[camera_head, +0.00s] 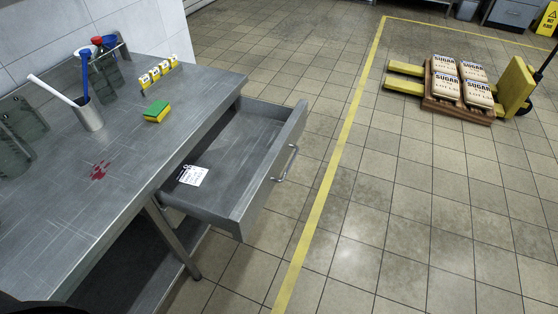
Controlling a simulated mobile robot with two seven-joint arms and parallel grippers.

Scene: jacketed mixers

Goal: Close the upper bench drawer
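The upper bench drawer (257,190) is pulled well out of the steel bench (130,175), towards the right of the head view. Its bar handle (286,163) is on the outer front face. A white label or tag with dark print (193,175) lies inside the drawer; the rest of the visible drawer floor is bare. Neither of my grippers can be made out in the head view. A dark shape at the bottom left corner is too cut off to identify.
On the bench are a green-yellow sponge (156,112), a metal cup with tools (88,116), yellow-labelled blocks (158,71) and a red stain (99,171). A pallet jack (515,84) with sugar sacks (461,78) stands far right. Tiled floor right of the drawer is clear, crossed by a yellow line (335,160).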

